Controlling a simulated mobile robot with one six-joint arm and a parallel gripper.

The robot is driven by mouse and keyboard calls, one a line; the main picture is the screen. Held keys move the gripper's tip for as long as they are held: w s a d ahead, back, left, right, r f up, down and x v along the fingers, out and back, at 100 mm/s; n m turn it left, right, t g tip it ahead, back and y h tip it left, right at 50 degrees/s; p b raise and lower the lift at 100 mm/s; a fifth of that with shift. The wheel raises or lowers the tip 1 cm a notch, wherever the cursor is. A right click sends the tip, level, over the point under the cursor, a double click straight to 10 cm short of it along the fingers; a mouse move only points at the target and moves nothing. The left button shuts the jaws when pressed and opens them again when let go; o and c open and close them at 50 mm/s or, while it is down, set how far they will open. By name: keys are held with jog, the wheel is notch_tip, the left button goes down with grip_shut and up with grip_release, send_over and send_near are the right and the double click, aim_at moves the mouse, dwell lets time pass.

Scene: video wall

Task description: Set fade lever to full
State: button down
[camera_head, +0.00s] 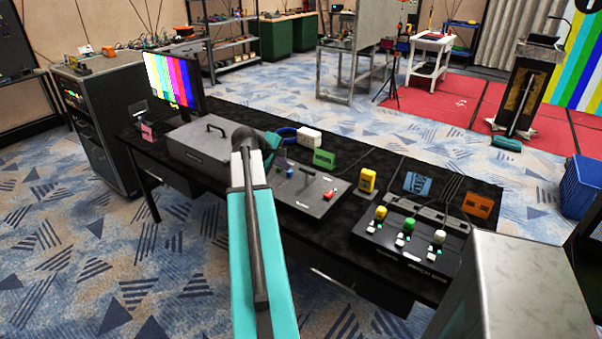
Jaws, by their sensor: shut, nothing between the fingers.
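A grey control panel (310,204) lies on the black-covered desk, with a small blue knob (289,172) and a red button (330,192). A dark slot or lever seems to lie between them; its setting is too small to tell. To its right, a black console (398,246) has a yellow knob (380,212), a green knob (409,224) and a white knob (439,237). I cannot read which control is the fade lever. My teal arm reaches up to the panel's left side. Its wrist bends down behind the arm link, and my gripper's fingers are hidden there.
A grey case (200,142) and a colour-bar monitor (172,80) stand left of the panel. Small boxes, including a green box (324,158) and a yellow device (368,180), line the desk's far side. A large metal box (525,295) fills the lower right.

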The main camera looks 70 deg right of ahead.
dwell(0.4)
jog(key=p, duration=0.3)
send_near(307, 178)
jog(key=d, duration=0.2)
jog(key=shift+p+x, duration=0.45)
jog(key=shift+x, duration=0.95)
jog(key=shift+w+d+r, duration=0.1)
